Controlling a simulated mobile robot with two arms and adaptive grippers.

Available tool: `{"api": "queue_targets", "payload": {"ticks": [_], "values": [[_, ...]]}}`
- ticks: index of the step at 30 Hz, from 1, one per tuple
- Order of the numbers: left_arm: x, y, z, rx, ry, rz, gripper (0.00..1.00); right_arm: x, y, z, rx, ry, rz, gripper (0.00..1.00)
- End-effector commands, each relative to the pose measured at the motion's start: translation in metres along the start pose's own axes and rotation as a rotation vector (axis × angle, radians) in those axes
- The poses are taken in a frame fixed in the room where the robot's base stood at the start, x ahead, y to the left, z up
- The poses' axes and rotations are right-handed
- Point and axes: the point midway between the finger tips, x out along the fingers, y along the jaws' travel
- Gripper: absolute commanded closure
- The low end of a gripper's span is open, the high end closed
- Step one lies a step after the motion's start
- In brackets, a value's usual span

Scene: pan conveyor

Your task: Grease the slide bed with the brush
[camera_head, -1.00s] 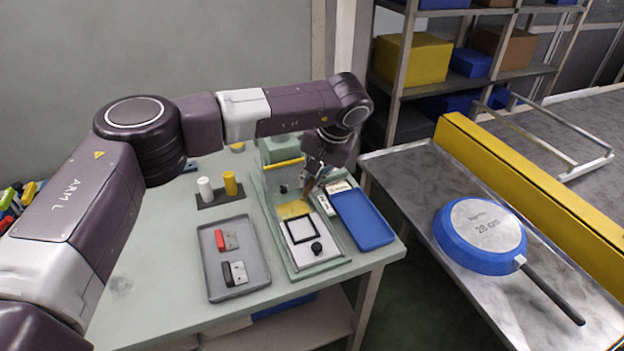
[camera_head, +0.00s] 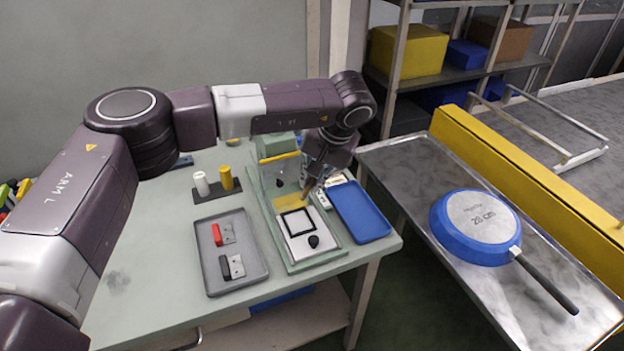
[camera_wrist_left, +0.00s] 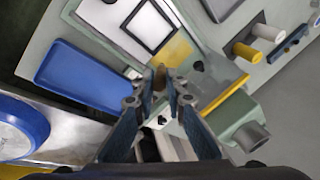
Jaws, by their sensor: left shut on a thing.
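My left gripper (camera_head: 313,181) is shut on a small brown brush (camera_wrist_left: 159,77), which points down between the fingertips in the left wrist view. The pale green slide fixture (camera_head: 255,205) stands on the table, with a yellow patch (camera_head: 287,201) on its bed and a white plate with a black square frame (camera_head: 295,223) in front of that. The brush tip is at the right edge of the yellow patch; I cannot tell whether it touches the bed. The patch also shows in the left wrist view (camera_wrist_left: 178,48). My right gripper is not in view.
A grey tray (camera_head: 207,275) with a red and a black part lies left of the fixture. A blue tray (camera_head: 362,212) lies right. A white and a yellow cylinder (camera_head: 226,178) stand behind the grey tray. A blue pan (camera_head: 475,228) lies upside down on the metal conveyor surface.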

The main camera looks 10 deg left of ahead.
Motion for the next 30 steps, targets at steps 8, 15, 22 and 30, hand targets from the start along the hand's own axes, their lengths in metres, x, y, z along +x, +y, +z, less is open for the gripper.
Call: {"api": "queue_targets", "payload": {"ticks": [8, 15, 22, 30], "values": [[-0.022, -0.007, -0.005, -0.001, 0.001, 0.001, 1.0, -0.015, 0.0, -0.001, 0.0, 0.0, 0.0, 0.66], [-0.04, -0.013, -0.009, -0.001, 0.001, 0.0, 1.0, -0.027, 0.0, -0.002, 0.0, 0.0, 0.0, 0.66], [-0.056, -0.019, -0.012, -0.001, 0.001, 0.0, 1.0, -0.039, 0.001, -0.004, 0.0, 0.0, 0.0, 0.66], [-0.077, -0.026, -0.017, -0.001, 0.001, 0.0, 1.0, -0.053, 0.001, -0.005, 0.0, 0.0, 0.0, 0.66]]}}
